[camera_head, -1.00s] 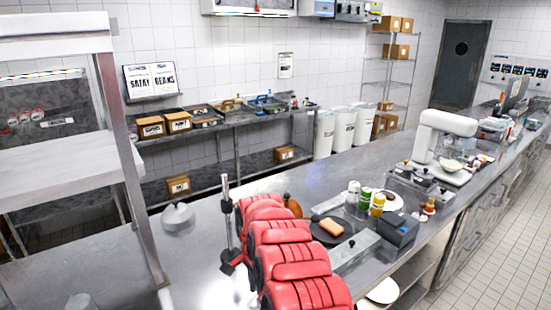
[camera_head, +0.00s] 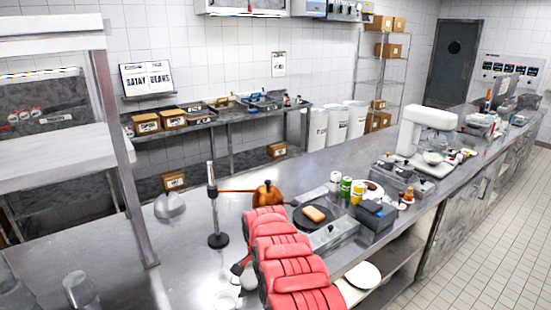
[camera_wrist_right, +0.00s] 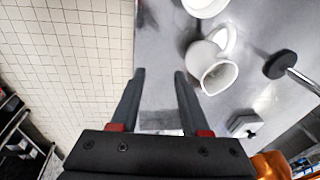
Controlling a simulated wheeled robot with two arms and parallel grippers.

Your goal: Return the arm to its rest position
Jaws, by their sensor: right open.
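My right arm (camera_head: 285,262), with red padded covers, reaches in from the bottom of the head view over the steel counter. My right gripper (camera_wrist_right: 160,82) is open in the right wrist view, with nothing between its two dark fingers. In the head view the arm hides most of this gripper. My left gripper is not in view.
A stand with a black round base (camera_head: 218,240) and a copper pot (camera_head: 267,195) are near the arm. A black plate (camera_head: 299,221) with a bread-like piece, bottles and bins lie to the right.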

